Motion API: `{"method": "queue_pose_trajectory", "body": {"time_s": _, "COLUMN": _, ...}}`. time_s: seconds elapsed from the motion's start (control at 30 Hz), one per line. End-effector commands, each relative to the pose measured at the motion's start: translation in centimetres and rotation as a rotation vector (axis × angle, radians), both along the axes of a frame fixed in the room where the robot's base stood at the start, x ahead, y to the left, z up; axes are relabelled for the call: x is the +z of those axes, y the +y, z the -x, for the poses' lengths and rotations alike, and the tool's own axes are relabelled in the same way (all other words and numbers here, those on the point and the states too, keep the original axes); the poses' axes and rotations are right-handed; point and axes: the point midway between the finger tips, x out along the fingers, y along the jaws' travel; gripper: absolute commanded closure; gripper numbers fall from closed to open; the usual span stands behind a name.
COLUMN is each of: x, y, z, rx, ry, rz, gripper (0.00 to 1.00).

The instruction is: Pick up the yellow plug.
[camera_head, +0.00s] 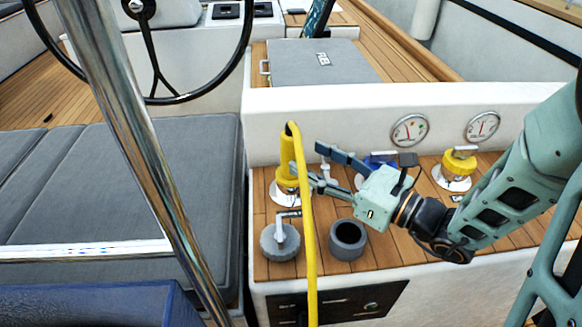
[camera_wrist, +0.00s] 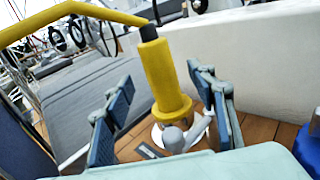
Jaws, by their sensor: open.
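The yellow plug (camera_head: 287,157) stands upright on a white round base on the wooden deck strip, against the white wall. Its thick yellow cable (camera_head: 307,230) bends over at the top and hangs down in front. In the wrist view the plug (camera_wrist: 163,75) is in the middle, with a dark collar at its top. My gripper (camera_head: 317,164) is open just right of the plug in the head view. In the wrist view its fingers (camera_wrist: 160,82) appear on either side of the plug, with gaps showing. Nothing is held.
A grey round cap (camera_head: 280,242) and a grey cup (camera_head: 347,238) stand in front. A blue fitting (camera_head: 380,159) is partly hidden behind my gripper, and a yellow-capped fitting (camera_head: 455,170) stands farther right. A steel pole (camera_head: 140,150) crosses the left side.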

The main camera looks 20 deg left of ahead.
Motion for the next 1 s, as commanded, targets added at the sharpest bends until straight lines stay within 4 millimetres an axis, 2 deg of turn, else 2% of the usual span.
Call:
{"method": "queue_pose_trajectory", "body": {"time_s": 0.17, "x": -0.1, "y": 1.2, "z": -0.3, "rx": 0.001, "ry": -0.002, "rz": 0.001, "gripper": 0.48}}
{"method": "queue_pose_trajectory", "body": {"time_s": 0.5, "x": -0.3, "y": 5.3, "z": -1.4, "rx": 0.002, "ry": -0.002, "rz": 0.001, "gripper": 0.48}}
{"method": "queue_pose_trajectory", "body": {"time_s": 0.77, "x": -0.2, "y": 5.6, "z": -1.6, "rx": -0.001, "ry": -0.001, "rz": 0.001, "gripper": 0.48}}
{"method": "queue_pose_trajectory", "body": {"time_s": 1.0, "x": -0.2, "y": 5.6, "z": -1.6, "rx": -0.001, "ry": -0.002, "rz": 0.002, "gripper": 0.73}}
